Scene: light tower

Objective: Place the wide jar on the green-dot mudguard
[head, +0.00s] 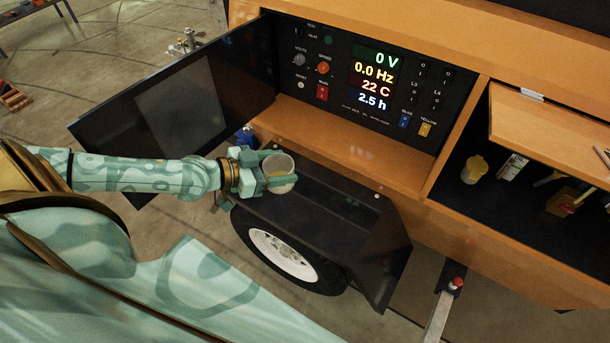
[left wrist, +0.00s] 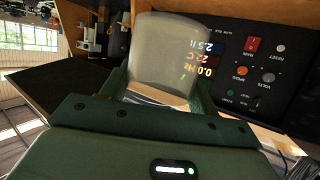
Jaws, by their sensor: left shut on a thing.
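The wide jar (head: 281,166) is a pale, see-through cylinder with something yellowish showing inside. My left gripper (head: 278,178) is shut on it and holds it over the left part of the black mudguard (head: 335,218). From this angle I cannot tell the gap between jar and mudguard. In the left wrist view the jar (left wrist: 168,55) stands between the fingers, with panel digits showing through it. The mudguard covers the top of a wheel; I cannot make out a clear green dot on it. My right gripper is not in view.
The orange trailer body carries a lit control panel (head: 372,75) behind the mudguard. An open dark door (head: 165,95) stands to the left, behind my left arm. An open compartment at right holds a yellow-lidded container (head: 474,170) and tools. The mudguard's right part is clear.

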